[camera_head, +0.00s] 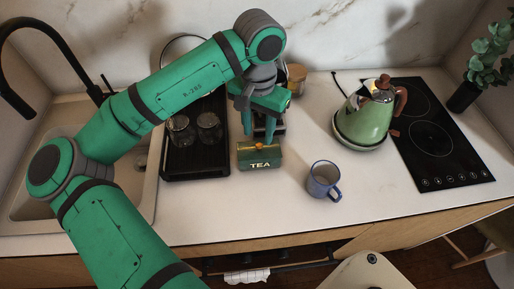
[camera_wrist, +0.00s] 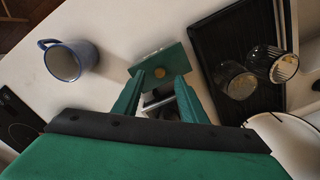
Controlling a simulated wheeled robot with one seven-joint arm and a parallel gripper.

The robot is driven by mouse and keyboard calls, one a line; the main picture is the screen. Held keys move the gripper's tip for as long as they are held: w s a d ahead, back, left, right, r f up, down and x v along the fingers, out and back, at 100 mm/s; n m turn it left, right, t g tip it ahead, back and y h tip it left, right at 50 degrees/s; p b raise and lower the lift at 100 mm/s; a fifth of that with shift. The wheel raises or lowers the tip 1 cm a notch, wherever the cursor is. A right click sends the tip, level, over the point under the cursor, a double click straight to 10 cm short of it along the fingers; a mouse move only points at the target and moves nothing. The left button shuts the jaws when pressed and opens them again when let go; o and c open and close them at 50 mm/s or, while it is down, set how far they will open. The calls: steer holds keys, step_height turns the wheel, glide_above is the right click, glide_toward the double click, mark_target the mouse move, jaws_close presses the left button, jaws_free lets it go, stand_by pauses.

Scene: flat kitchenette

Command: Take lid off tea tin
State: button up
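The green tea tin (camera_head: 260,160), marked "TEA", stands on the white counter below my gripper. Its lid, with a small orange-brown knob (camera_head: 259,147), appears to be on. In the wrist view the green lid (camera_wrist: 174,57) and its round knob (camera_wrist: 160,72) lie just beyond the fingertips. My gripper (camera_head: 259,132) points down, above and slightly behind the tin. Its two fingers are spread with a gap between them, and my gripper (camera_wrist: 161,80) holds nothing. I cannot tell the exact height between the fingertips and the knob.
A blue mug (camera_head: 323,180) stands right of the tin. A green kettle (camera_head: 366,118) and black hob (camera_head: 431,140) are farther right. The counter in front of the tin is clear.

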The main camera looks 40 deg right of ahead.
mark_target(258, 145)
steer(key=shift+s+d+f, duration=0.1)
steer(key=shift+s+f, duration=0.1)
steer(key=shift+f, duration=0.35)
steer(key=shift+w+d+f, duration=0.1)
steer(key=shift+w+f, duration=0.1)
steer(key=shift+f, duration=1.1)
steer(key=shift+w+f, duration=0.15)
steer(key=shift+f, duration=1.1)
jaws_close()
